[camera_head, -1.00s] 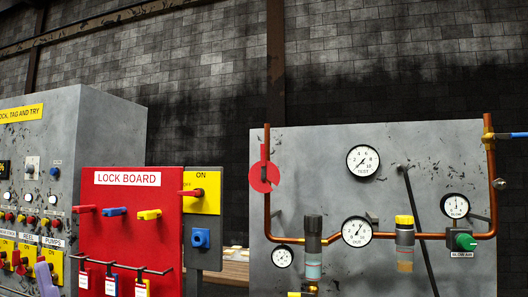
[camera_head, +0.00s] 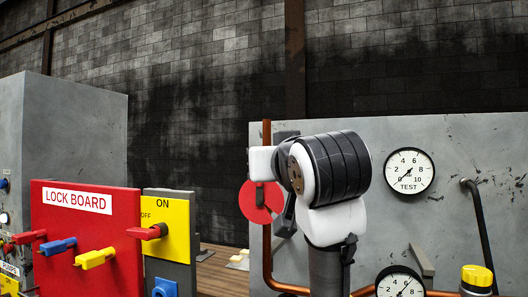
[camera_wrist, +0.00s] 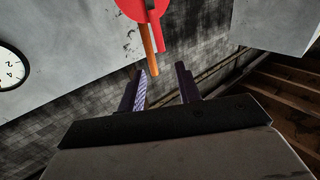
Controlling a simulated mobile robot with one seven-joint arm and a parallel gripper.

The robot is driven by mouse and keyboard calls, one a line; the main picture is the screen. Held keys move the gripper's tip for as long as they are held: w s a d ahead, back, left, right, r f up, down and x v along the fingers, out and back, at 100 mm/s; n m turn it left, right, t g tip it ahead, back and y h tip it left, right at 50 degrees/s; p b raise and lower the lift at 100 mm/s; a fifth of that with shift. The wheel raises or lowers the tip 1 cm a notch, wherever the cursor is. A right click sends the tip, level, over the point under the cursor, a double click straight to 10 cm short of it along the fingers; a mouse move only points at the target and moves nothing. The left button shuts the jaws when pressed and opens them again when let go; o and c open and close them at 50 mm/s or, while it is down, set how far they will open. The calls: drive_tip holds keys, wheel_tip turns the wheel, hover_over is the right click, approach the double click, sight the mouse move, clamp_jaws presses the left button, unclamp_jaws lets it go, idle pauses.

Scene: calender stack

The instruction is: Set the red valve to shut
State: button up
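The red valve (camera_head: 255,203) is a round red disc on the vertical copper pipe at the left edge of the grey gauge panel. In the head view my wrist and gripper cover its upper part and its handle. In the wrist view the red disc (camera_wrist: 140,8) is at the top, with its red handle (camera_wrist: 157,42) running roughly along the copper pipe (camera_wrist: 147,40). My gripper (camera_wrist: 161,76) has its two dark fingers apart with nothing between them. The handle's end lies just beyond the fingertips, apart from them as far as I can tell.
The grey panel (camera_head: 460,150) carries a TEST gauge (camera_head: 409,172), more copper pipe and a yellow-capped fitting (camera_head: 477,278). A red lock board (camera_head: 85,225) with coloured levers and a yellow ON/OFF switch plate (camera_head: 177,229) stand to the left. A gap separates them from the panel.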

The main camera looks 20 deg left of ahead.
drive_tip(key=p, duration=0.5)
hover_over(258, 189)
drive_tip(key=s, duration=0.1)
drive_tip(key=shift+w+p, duration=0.3)
drive_tip(key=shift+w, duration=0.2)
drive_tip(key=shift+c, duration=0.3)
clamp_jaws()
